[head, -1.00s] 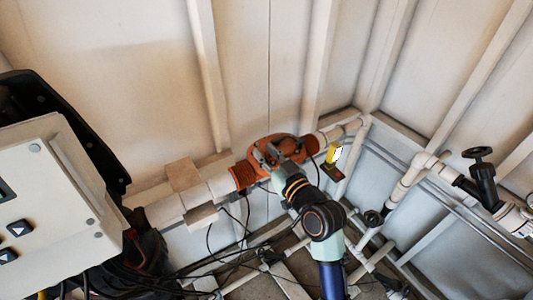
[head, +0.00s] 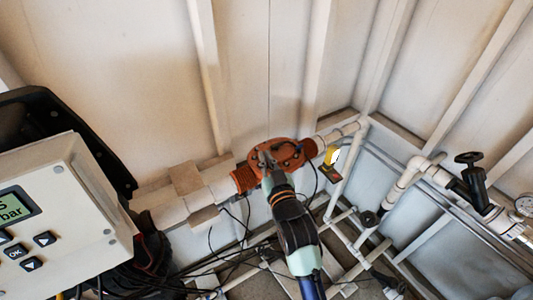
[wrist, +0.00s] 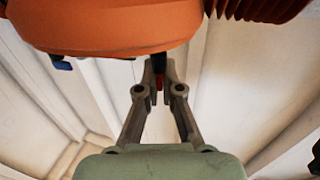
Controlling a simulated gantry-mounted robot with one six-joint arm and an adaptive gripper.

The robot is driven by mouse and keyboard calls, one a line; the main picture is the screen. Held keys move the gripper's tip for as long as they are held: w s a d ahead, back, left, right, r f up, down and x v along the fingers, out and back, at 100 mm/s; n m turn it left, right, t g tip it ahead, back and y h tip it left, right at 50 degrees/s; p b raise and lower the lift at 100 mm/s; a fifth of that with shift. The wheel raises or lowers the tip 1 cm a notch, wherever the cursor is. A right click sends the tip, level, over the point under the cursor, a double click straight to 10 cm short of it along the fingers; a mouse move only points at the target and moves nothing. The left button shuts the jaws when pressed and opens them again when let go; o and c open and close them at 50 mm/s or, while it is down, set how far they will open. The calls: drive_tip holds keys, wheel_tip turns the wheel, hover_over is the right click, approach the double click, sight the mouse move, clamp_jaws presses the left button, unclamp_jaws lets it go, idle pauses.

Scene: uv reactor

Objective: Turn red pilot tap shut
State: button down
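The orange valve body (head: 290,154) sits in the pale pipe line along the wall. My gripper (head: 266,160) is at its front side. In the wrist view the orange body (wrist: 110,30) fills the top, and a short dark stem comes down from it between my fingertips (wrist: 159,74). A small red piece, apparently the red pilot tap (wrist: 160,83), shows in the narrow gap between the fingers, which look closed on it. Most of the tap is hidden by the fingers, so its turn angle cannot be told.
A grey control box (head: 75,215) with a display stands close at the left. Thin black cables hang below the pipe. A yellow tag (head: 331,157) hangs right of the valve. A black handwheel valve (head: 470,170) and a gauge (head: 525,205) are at the right.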

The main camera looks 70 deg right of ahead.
drive_tip(key=m+g+h+b, duration=0.2)
drive_tip(key=g+b, duration=0.1)
drive_tip(key=shift+w+a+f+m, duration=0.1)
drive_tip(key=shift+w+f+m, duration=0.05)
drive_tip(key=shift+f+m, duration=0.2)
drive_tip(key=m+g+h+b, duration=0.1)
drive_tip(key=g+b, duration=0.1)
drive_tip(key=b, duration=0.1)
drive_tip(key=m+g+b, duration=0.2)
drive_tip(key=b, duration=0.1)
drive_tip(key=shift+f+g+h, duration=0.15)
drive_tip(key=shift+g+h, duration=0.15)
drive_tip(key=shift+h, duration=0.1)
drive_tip(key=m+g+b, duration=0.1)
drive_tip(key=g+b, duration=0.1)
drive_tip(key=m+g+b, duration=0.2)
drive_tip(key=g+b, duration=0.1)
drive_tip(key=shift+r+b, duration=0.2)
drive_tip(key=shift+b, duration=0.1)
drive_tip(key=m+g+b, duration=0.1)
drive_tip(key=g, duration=0.1)
drive_tip(key=m+g+b, duration=0.2)
drive_tip(key=shift+r+g+y, duration=0.2)
drive_tip(key=shift+g+y, duration=0.1)
drive_tip(key=shift+g, duration=0.1)
drive_tip(key=c, duration=1.3)
unclamp_jaws()
drive_tip(key=shift+s, duration=0.2)
drive_tip(key=shift+c, duration=0.2)
drive_tip(key=shift+r, duration=0.1)
